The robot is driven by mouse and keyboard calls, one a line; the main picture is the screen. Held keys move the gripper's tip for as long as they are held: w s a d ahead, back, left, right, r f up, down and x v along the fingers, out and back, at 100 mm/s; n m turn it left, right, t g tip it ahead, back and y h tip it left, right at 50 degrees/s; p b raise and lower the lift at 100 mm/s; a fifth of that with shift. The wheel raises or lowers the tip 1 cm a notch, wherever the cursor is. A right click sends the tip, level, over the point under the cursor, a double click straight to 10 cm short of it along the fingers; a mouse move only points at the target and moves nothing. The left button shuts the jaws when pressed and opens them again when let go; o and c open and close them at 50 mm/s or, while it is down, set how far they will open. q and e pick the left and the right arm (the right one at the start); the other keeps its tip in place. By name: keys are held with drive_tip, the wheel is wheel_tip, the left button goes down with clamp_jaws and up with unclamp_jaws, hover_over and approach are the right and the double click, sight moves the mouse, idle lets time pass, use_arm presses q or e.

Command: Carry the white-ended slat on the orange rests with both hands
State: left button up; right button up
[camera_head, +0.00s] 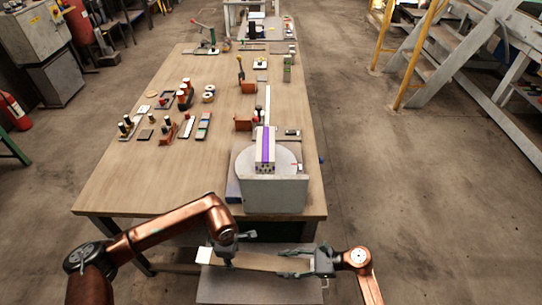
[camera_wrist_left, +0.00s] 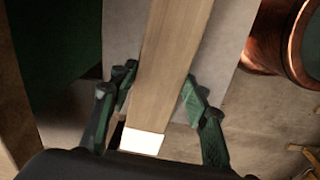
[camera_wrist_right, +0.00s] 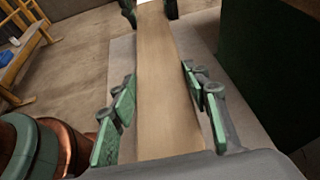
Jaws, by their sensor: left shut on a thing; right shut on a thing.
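The slat (camera_head: 262,262) is a long pale-wood board with a white end (camera_head: 204,255), held crosswise in front of the table. My left gripper (camera_head: 228,258) is shut on it near the white end. In the left wrist view the white end (camera_wrist_left: 142,141) lies between the fingers (camera_wrist_left: 155,100). My right gripper (camera_head: 292,264) is shut on the slat nearer its other end. In the right wrist view its fingers (camera_wrist_right: 160,110) flank the wood (camera_wrist_right: 166,80). Orange blocks (camera_head: 243,124) stand on the table; I cannot tell whether they are the rests.
The wooden table (camera_head: 150,185) lies ahead. Small parts stand mid-table. A grey surface (camera_head: 245,289) lies below the slat. The table's near left is clear.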

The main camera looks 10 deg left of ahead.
use_arm(q)
drive_tip(key=shift+r, duration=0.1)
